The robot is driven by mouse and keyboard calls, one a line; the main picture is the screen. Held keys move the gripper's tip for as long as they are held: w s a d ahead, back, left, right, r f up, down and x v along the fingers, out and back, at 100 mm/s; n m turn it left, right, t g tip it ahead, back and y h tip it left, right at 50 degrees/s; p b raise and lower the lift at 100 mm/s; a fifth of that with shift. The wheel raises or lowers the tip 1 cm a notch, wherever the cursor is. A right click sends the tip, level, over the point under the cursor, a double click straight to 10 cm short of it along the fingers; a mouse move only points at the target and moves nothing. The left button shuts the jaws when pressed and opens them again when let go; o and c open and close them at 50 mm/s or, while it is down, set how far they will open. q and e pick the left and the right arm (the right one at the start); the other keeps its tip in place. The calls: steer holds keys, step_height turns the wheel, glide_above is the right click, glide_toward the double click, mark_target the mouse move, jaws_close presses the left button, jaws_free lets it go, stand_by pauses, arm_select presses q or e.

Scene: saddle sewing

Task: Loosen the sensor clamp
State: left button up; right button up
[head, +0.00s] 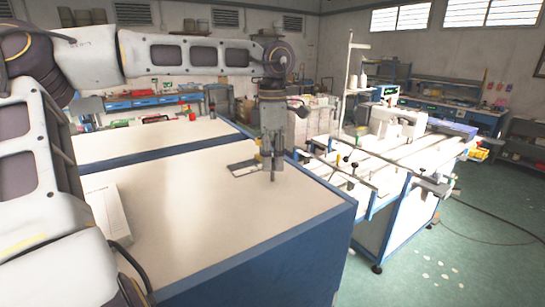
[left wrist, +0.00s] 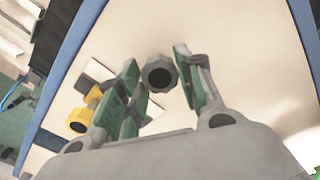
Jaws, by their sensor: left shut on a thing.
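My left gripper (head: 272,174) points down over the far right part of the white-topped table in the head view. In the left wrist view its green-padded fingers (left wrist: 160,85) are closed on a dark round knob (left wrist: 160,73) with a hollow-looking end. I take this knob to be part of the sensor clamp, but its body is mostly hidden by the gripper. A yellow knob-like part (left wrist: 79,121) sits to the left of the fingers. In the head view a small dark flat plate (head: 243,169) lies beside the gripper. My right gripper is not in view.
The white table top (head: 200,220) with blue edges is mostly bare. A white box (head: 104,213) stands at its left. A sewing machine (head: 395,120) on a blue-framed bench stands to the right. Green floor (head: 470,230) is open at the front right, with a cable across it.

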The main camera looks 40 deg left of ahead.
mark_target(273, 160)
arm_select(q)
steer(key=o, duration=1)
steer(key=shift+r, duration=0.1)
step_height(273, 160, up, 12)
stand_by(1.0)
